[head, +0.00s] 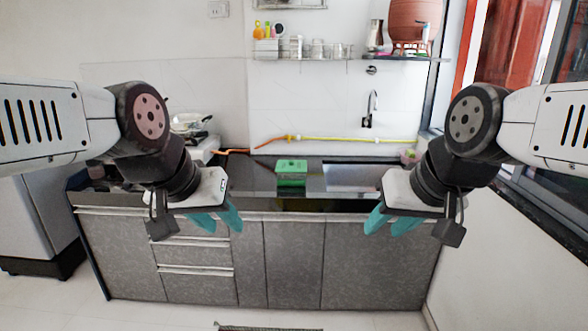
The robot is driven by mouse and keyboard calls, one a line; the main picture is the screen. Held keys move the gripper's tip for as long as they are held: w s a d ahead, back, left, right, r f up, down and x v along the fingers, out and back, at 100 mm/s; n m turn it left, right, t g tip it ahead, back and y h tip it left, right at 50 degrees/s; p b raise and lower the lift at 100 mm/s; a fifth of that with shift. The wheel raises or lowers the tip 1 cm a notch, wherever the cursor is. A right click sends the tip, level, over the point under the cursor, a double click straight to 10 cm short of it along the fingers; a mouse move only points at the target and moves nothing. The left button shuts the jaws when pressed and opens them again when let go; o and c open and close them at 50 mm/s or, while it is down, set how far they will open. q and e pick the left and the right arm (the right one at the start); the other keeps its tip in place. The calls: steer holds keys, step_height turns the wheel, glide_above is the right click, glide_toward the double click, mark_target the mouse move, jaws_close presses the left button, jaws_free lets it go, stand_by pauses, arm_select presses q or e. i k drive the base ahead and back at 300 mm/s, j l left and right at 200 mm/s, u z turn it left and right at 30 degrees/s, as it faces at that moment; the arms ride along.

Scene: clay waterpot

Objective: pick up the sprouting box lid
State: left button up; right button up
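A small green box (291,180) sits on the dark counter, near its middle. Its top, the lid (291,165), is green and appears to be on the box; fine detail is too small to tell. My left gripper (216,221) hangs in front of the counter, to the left of the box and apart from it, with its teal fingers spread and nothing between them. My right gripper (388,222) is to the right of the box, also apart from it, with its teal fingers spread and empty.
The dark counter (255,190) has grey cabinets (290,260) below. A sink (352,178) lies right of the box under a tap (371,108). A yellow hose (340,138) runs along the wall. A shelf (300,60) holds jars and a clay pot (414,22). A stove stands left.

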mark_target(300, 167)
steer(key=i+j+u, duration=0.25)
steer(key=i+j, duration=0.3)
steer(key=j, duration=0.15)
steer(key=i+l+u, duration=0.3)
steer(key=i+l, duration=0.15)
steer(key=i+l+u, duration=0.35)
steer(key=i+l, duration=0.2)
steer(key=i+l+u, duration=0.1)
steer(key=l, duration=0.55)
steer(key=i+l+u, duration=0.15)
steer(key=l, duration=0.5)
